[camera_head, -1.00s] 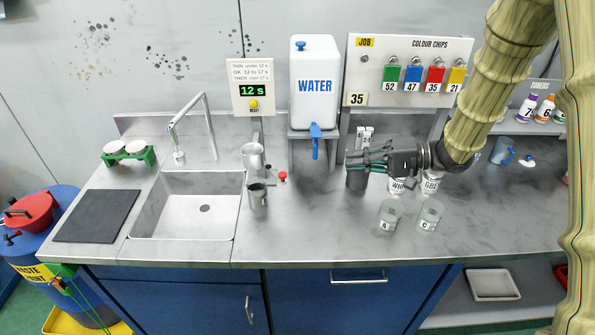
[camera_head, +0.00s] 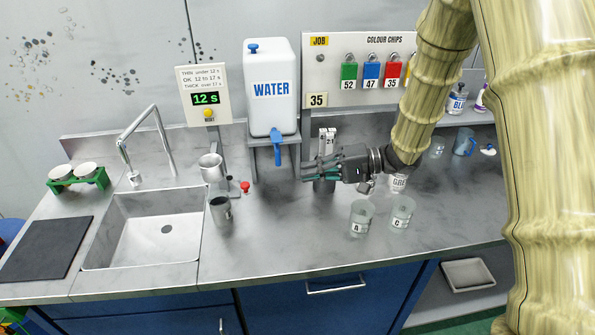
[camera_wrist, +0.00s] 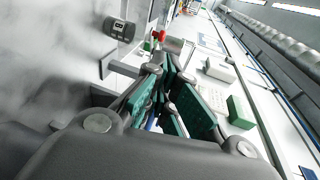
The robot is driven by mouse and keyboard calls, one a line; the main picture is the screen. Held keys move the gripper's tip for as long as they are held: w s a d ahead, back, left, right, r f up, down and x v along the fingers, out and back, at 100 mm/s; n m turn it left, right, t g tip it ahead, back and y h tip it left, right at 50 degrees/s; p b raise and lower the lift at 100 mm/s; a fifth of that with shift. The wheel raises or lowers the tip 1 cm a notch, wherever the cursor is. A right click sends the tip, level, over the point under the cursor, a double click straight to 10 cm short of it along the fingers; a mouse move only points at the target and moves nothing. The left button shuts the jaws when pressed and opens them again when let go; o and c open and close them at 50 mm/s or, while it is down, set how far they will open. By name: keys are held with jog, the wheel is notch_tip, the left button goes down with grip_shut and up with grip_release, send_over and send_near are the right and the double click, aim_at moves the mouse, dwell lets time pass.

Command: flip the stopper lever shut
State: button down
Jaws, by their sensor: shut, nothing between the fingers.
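The stopper lever shows as a red knob (camera_head: 244,187) on a short dark arm beside the metal flow cup (camera_head: 211,168), above the counter right of the sink. The red knob (camera_wrist: 158,36) also shows beyond my fingers in the wrist view. I cannot tell the lever's exact angle. My gripper (camera_head: 306,169) is to the right of the knob, apart from it, with its fingers pointing left. In the wrist view its green-padded fingers (camera_wrist: 164,100) are shut with nothing held. A darker metal cup (camera_head: 221,210) stands below the flow cup.
The water tank (camera_head: 271,88) with its blue tap (camera_head: 277,147) stands behind, between knob and gripper. A dark cup (camera_head: 325,185) is just below my fingers. Glass beakers A (camera_head: 361,217) and C (camera_head: 402,213) stand at the front right. The counter between knob and gripper looks clear.

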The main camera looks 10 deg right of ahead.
jog(key=p+x, duration=0.3)
jog(key=x, duration=0.9)
jog(key=shift+a, duration=0.2)
